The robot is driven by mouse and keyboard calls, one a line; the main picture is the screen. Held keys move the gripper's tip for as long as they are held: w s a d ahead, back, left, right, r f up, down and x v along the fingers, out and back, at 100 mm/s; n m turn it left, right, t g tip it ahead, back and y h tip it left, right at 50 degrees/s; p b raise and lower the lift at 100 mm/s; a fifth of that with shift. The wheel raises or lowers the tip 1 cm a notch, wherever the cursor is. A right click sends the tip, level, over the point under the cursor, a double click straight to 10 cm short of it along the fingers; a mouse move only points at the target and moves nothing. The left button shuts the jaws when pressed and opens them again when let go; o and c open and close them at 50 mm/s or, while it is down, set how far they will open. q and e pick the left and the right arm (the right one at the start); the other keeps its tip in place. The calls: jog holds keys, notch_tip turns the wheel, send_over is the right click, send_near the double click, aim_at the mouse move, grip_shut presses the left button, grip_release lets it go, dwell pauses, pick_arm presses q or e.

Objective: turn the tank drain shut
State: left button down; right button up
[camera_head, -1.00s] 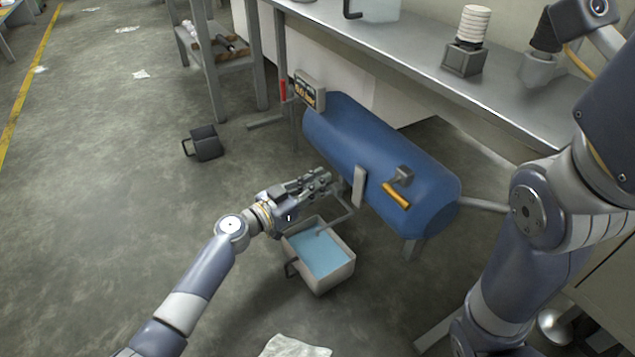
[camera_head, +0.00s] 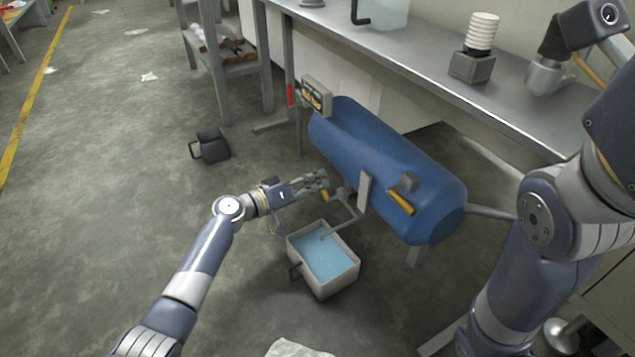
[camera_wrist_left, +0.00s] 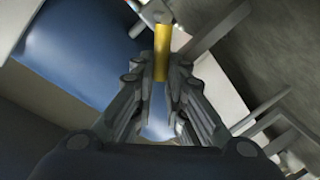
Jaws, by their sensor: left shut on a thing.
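The tank (camera_head: 385,165) is a blue cylinder lying under the bench. A grey bent drain pipe (camera_head: 344,222) comes from its underside and points down into a bin of blue liquid. A small yellow drain handle (camera_head: 325,197) shows at my left gripper (camera_head: 322,185), beside the pipe. In the left wrist view the yellow handle (camera_wrist_left: 162,50) stands between the fingertips of the left gripper (camera_wrist_left: 163,82), which is shut on it. The fingers partly hide the handle and valve. My right arm (camera_head: 535,215) fills the right side, and I cannot make out its gripper.
The bin (camera_head: 350,281) stands on the floor below the pipe. A second orange handle (camera_head: 401,203) sits on the tank's side. A dark can (camera_head: 210,145) stands on open floor at left.

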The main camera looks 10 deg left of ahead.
pick_arm(q)
jog(key=shift+w+a+f+n+g+h+b, duration=0.3)
jog(key=shift+f+n, duration=0.35)
jog(key=shift+n, duration=0.6)
jog(key=shift+w+a+f+n+g+h+b, duration=0.1)
jog(key=shift+w+f+n+g, duration=0.15)
jog(key=shift+f+n+g, duration=0.7)
jog(key=shift+w+a+f+n+t+h+b, duration=0.1)
jog(key=shift+w+a+f+n+t, duration=0.2)
jog(key=shift+n, duration=1.3)
jog(key=shift+d+f, duration=0.1)
jog(key=shift+f, duration=0.05)
jog(key=c, duration=1.6)
grip_release()
jog(key=v, duration=1.2)
